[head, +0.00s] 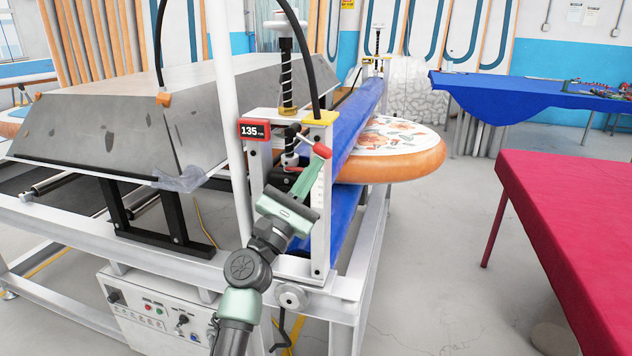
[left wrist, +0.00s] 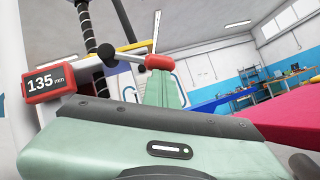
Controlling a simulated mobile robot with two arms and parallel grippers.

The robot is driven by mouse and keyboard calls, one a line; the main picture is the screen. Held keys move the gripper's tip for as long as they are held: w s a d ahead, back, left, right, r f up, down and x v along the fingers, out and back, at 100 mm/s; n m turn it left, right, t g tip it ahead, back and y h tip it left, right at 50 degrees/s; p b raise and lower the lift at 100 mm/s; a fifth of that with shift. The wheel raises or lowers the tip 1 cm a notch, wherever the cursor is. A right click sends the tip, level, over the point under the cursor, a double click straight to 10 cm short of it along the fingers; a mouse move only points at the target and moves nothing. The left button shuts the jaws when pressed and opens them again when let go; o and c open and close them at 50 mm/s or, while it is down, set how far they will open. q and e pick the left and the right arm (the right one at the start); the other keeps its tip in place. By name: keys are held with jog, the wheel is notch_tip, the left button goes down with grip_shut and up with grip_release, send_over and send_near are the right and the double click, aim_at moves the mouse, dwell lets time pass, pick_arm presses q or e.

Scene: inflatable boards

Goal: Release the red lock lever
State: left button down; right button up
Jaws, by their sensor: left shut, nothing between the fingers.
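The lock lever is a short grey rod with a red tip (head: 322,151), mounted on the white end frame of the roller machine beside the threaded post (head: 287,75). The red tip (left wrist: 159,62) also shows in the left wrist view, right at the far end of my green fingers. My left gripper (head: 311,170) is shut, with its fingertips just below the red tip in the head view. Whether they touch it I cannot tell. My right gripper is in neither view.
A red display reading 135 mm (head: 254,130) sits left of the lever. Blue rollers (head: 357,125) run back from the frame, with a round orange-edged board (head: 410,150) at them. A red-covered table (head: 570,200) stands right; the floor between is clear.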

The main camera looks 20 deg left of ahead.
aim_at(324, 155)
pick_arm(q)
jog(key=shift+d+r+n+t+y+p, duration=0.5)
jog(key=shift+d+r+n+y, duration=0.25)
jog(key=shift+r+n+y, duration=0.35)
jog(key=shift+d+r+p, duration=0.4)
jog(key=shift+d+r, duration=0.05)
jog(key=shift+r, duration=0.05)
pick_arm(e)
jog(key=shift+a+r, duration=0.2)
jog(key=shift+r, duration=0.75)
pick_arm(q)
jog(key=shift+s+r, duration=0.1)
jog(key=shift+r, duration=0.15)
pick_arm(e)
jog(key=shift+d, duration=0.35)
